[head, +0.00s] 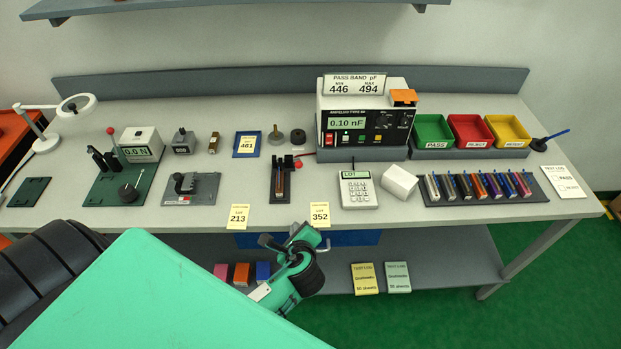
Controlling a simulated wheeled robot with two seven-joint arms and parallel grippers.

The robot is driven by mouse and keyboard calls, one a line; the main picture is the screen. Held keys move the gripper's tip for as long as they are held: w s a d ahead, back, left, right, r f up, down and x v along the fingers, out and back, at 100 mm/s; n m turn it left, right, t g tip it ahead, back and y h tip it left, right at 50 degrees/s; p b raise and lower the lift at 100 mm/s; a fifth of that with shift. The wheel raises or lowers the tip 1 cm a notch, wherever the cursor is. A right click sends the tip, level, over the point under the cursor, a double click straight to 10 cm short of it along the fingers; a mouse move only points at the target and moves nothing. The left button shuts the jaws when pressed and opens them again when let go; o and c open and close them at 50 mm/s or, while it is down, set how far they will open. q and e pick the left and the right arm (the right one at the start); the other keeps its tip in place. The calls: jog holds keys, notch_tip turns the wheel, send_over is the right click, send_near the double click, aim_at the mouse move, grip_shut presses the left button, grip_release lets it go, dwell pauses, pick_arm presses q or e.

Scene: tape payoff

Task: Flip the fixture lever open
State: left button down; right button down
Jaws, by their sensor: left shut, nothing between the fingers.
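The fixture (282,183) is a small dark block on the table, left of the meter. A lever with a red ball knob (298,164) shows at its right side, and a brown strip-like part stands in its middle. I cannot tell the lever's exact angle. My left gripper (281,242) is shut and empty at the table's front edge, below and apart from the fixture in the picture. My green left arm covers the lower left. My right gripper is not in view.
A meter (362,122) reading 0.10 nF stands behind and right of the fixture. A keypad device (358,190) and a white block (399,182) lie to the right. Yellow notes 213 (238,216) and 352 (319,214) hang at the front edge. A force gauge stand (124,172) is left.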

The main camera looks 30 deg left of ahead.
pick_arm(q)
jog(key=w+r+m+t, duration=0.1)
jog(key=m, duration=0.1)
jog(key=w+d+r+m, duration=0.1)
jog(key=w+m, duration=0.1)
jog(key=w+d+r+m+t+y, duration=0.1)
jog(key=shift+w+r+m+t, duration=0.3)
jog(key=shift+r+m, duration=0.1)
jog(key=p+x, duration=0.3)
jog(key=x, duration=0.7)
jog(key=shift+a+r, duration=0.1)
jog(key=shift+r, duration=0.1)
jog(key=shift+w+a+r+p, duration=0.15)
jog(key=shift+a+r+p, duration=0.15)
jog(key=shift+r+p, duration=0.2)
jog(key=shift+w+a+r+p, duration=0.15)
jog(key=shift+a+r+p, duration=0.15)
jog(key=shift+r, duration=0.2)
jog(key=shift+a+r+p, duration=0.25)
jog(key=shift+r+p, duration=0.1)
jog(key=shift+r, duration=0.1)
jog(key=shift+w+a, duration=0.1)
jog(key=shift+w, duration=0.05)
jog(key=shift+w+r, duration=0.1)
